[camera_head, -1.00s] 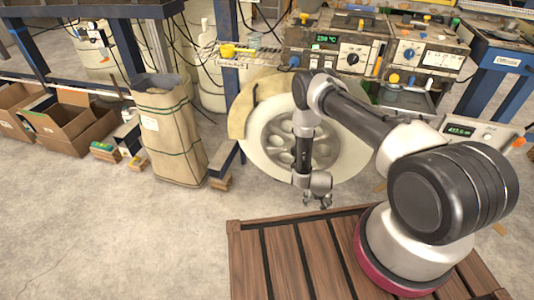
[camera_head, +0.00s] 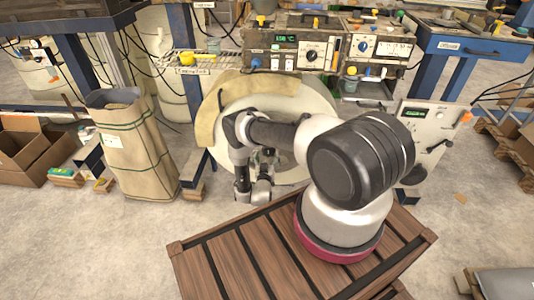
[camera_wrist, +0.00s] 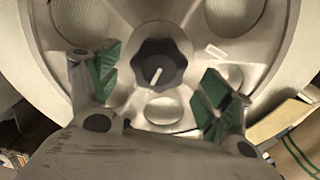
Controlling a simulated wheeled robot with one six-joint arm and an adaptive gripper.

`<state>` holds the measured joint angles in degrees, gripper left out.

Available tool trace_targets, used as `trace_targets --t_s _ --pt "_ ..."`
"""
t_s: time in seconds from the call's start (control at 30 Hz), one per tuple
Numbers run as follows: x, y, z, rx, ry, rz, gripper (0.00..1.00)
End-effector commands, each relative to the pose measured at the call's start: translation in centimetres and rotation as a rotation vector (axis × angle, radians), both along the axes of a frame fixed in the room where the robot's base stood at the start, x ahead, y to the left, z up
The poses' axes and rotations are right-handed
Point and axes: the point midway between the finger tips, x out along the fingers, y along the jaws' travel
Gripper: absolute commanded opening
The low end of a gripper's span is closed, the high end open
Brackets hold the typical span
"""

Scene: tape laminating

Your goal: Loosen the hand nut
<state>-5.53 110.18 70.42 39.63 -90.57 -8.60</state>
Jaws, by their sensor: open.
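The hand nut (camera_wrist: 160,66) is a dark, lobed knob at the hub of a grey metal reel disc (camera_wrist: 115,18) with round holes, in the wrist view. I cannot tell how far the fingertips are from the nut.
A control bench (camera_head: 310,50) with knobs and a green display stands behind the reel. A tall paper sack (camera_head: 130,145) and cardboard boxes (camera_head: 30,150) stand on the left. A white panel box (camera_head: 425,135) is at the right. The floor at front left is clear.

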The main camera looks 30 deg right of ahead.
Motion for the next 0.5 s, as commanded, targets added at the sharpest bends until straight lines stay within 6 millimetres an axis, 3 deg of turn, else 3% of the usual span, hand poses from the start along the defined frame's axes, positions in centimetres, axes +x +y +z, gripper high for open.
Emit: trace_targets --t_s 0.2,0.5 --pt "2.4 -1.7 0.0 0.001 -0.001 -0.001 0.80" --pt "2.9 -2.0 0.0 0.000 0.002 0.001 0.80"
